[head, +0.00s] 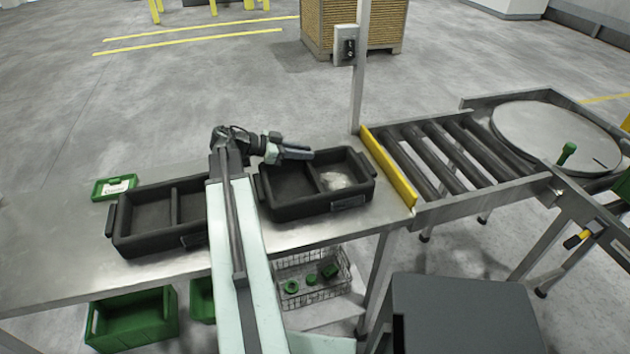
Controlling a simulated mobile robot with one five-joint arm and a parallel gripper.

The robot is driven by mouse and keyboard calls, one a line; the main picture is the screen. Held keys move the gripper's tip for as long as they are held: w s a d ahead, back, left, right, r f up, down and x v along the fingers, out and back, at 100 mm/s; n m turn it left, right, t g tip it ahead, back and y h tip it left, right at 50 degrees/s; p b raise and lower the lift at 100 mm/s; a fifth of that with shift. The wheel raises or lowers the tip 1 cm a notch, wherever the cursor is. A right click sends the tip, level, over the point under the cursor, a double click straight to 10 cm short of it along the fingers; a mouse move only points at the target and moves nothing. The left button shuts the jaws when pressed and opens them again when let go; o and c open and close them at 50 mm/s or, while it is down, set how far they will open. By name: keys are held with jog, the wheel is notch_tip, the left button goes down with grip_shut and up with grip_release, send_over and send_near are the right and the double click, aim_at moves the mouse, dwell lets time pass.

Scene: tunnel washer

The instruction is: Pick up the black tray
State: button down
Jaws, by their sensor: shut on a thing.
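Two black trays, each with a divider, are on the metal table. The right black tray (315,208) has an empty left compartment and a clear or whitish item (337,181) in its right compartment. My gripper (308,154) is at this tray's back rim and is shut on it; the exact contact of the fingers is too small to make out. The left black tray (128,247) stands apart, partly hidden behind my arm, and its visible part looks empty.
A small green tray (114,187) lies at the back left of the table (40,255). A yellow stop bar (388,167) separates the table from a roller conveyor (455,150). A post (360,70) with a switch box rises behind. Green bins (132,320) and a wire basket (345,280) are below.

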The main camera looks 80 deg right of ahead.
jog(key=shift+r, duration=0.1)
notch_tip(320, 180, up, 10)
jog(key=p, duration=1)
